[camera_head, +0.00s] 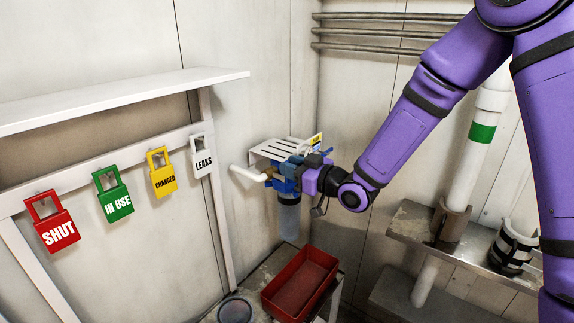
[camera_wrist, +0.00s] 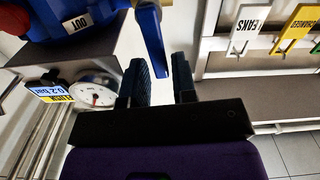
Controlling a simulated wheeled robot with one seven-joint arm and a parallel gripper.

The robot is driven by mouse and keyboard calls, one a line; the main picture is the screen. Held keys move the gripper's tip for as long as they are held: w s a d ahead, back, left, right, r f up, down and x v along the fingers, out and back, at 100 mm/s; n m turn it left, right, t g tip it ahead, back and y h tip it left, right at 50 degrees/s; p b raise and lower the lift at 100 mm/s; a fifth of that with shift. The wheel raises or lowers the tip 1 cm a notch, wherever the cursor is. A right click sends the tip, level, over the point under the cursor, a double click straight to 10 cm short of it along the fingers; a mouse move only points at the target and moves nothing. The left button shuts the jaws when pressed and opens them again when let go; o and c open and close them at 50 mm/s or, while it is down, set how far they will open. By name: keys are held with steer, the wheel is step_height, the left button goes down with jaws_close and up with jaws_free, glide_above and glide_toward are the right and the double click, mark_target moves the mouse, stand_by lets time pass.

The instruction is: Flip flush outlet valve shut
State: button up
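A blue lever handle (camera_wrist: 152,40) hangs down from the top of the wrist view. Its lower end lies between the two dark fingers of my gripper (camera_wrist: 161,78), with a visible gap to the right finger. The fingers are apart, and I cannot tell whether the left one touches the lever. A blue body labelled OUT (camera_wrist: 78,22) is at the upper left. In the head view my gripper (camera_head: 307,176) is at the blue-topped filter unit (camera_head: 289,214) on the wall and hides part of it. The lever's pivot is not clear.
A round gauge (camera_wrist: 97,92) and a pressure label (camera_wrist: 58,94) sit left of the fingers. A slotted white shelf (camera_head: 282,148) is above the filter unit, a red tray (camera_head: 300,283) below. Hanging tags, including SHUT (camera_head: 53,222) and LEAKS (camera_head: 204,158), line the left wall.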

steer(key=shift+x, duration=0.8)
steer(key=shift+c, duration=0.2)
jaws_close()
steer(key=shift+w+d+m, duration=0.15)
steer(key=shift+w+m, duration=0.05)
steer(key=shift+m, duration=0.5)
steer(key=shift+o, duration=0.2)
jaws_free()
steer(key=shift+d, duration=0.15)
